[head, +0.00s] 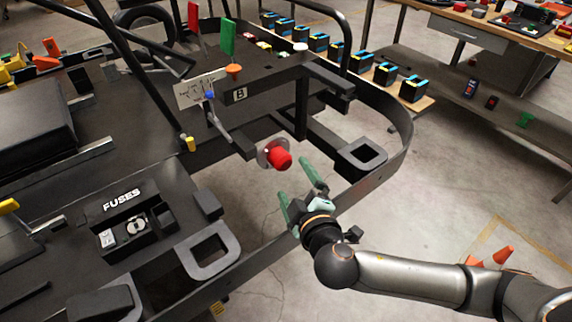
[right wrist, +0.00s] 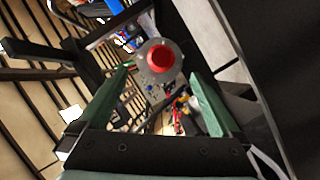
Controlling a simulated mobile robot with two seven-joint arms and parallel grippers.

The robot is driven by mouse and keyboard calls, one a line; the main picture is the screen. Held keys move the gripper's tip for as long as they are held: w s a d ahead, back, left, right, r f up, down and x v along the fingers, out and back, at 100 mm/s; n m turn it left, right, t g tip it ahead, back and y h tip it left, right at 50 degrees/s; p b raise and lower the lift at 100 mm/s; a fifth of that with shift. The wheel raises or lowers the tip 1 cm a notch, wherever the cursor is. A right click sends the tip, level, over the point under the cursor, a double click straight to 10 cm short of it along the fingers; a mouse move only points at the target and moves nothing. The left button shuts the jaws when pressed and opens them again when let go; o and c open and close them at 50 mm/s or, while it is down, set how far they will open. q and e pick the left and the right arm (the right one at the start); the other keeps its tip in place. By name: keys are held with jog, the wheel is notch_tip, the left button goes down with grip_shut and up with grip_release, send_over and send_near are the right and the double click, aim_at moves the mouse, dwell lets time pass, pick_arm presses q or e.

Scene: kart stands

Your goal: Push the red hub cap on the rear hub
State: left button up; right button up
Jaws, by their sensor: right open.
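The red hub cap (head: 281,159) is at the grey, disc-like rear hub (head: 264,153), at the end of a dark axle arm on the kart frame. I cannot tell how far it is seated. My right gripper (head: 297,180) is open and empty, its green fingers pointing toward the cap from the right and apart from it. In the right wrist view the red cap (right wrist: 160,57) shows in the middle of the round grey hub (right wrist: 146,72), beyond and between the open fingertips (right wrist: 158,75). My left gripper is not in view.
The kart's curved black side rail (head: 400,150) runs behind and below my right gripper. A fuse box (head: 135,225) lies at left, a B-marked panel (head: 240,95) above the hub. Small black-and-blue blocks (head: 385,74) line a shelf behind. Orange cones (head: 502,255) stand on the floor at right.

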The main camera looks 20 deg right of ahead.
aim_at(285, 165)
jog(key=x, duration=0.8)
jog(key=shift+w, duration=0.25)
jog(key=shift+c, duration=0.2)
jog(key=c, duration=1.4)
jog(key=shift+s, duration=0.15)
jog(key=shift+s+d+f+p, duration=0.15)
jog(key=shift+s+d, duration=0.15)
jog(key=shift+s, duration=0.55)
jog(key=shift+s+d+r+p, duration=0.1)
jog(key=shift+s+d+p, duration=0.2)
jog(key=shift+s, duration=0.55)
jog(key=shift+s+d+f+p, duration=0.1)
jog(key=shift+s+d, duration=0.25)
jog(key=shift+s, duration=0.5)
jog(key=shift+s, duration=0.2)
